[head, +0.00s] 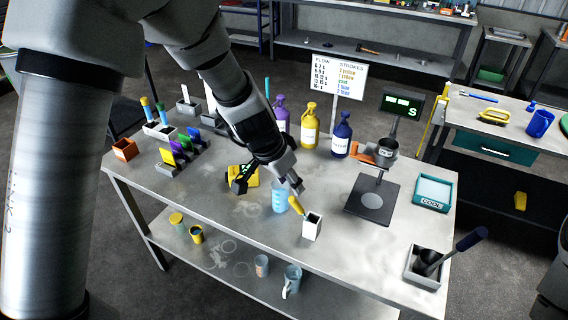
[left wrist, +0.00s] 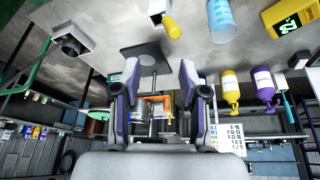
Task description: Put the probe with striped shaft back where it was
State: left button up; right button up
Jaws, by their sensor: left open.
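A probe with a yellow handle (head: 296,204) leans out of a small white square holder (head: 311,231) on the bench. Its shaft is hidden, so I cannot see stripes. The yellow handle (left wrist: 170,27) and white holder (left wrist: 157,8) also show at the top of the left wrist view. My left gripper (head: 298,187) is just above the handle in the head view, apart from it as far as I can tell. In the left wrist view the left gripper (left wrist: 156,68) has its fingers spread with nothing held between them. My right gripper is not in view.
A blue beaker (head: 279,200) and a yellow meter (head: 249,178) stand close left of the holder. A dark stand plate (head: 373,201) lies to the right. Yellow (head: 310,128) and blue (head: 341,138) bottles stand behind. A rack (head: 160,131) is at far left.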

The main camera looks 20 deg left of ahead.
pick_arm(q)
jog(key=d+v, duration=0.1)
jog(key=v, duration=0.3)
jog(key=s+a+f+n+g+y, duration=0.1)
jog(key=s+a+f, duration=0.1)
jog(key=s+f, duration=0.45)
jog(key=s+a+f+n+g+y, duration=0.1)
jog(key=s+f, duration=0.2)
jog(key=f, duration=0.6)
jog(key=s+a+f+n+g+y, duration=0.15)
jog(key=s+f, duration=0.25)
jog(key=f, duration=0.4)
jog(key=s+f, duration=0.4)
jog(key=s, duration=0.2)
jog(key=s+d+f+n+h, duration=0.1)
jog(key=s+f, duration=0.2)
jog(key=s, duration=0.4)
jog(key=shift+f+p, duration=0.3)
jog(key=shift+f, duration=0.05)
jog(key=shift+w+f+n, duration=0.1)
jog(key=shift+n, duration=0.15)
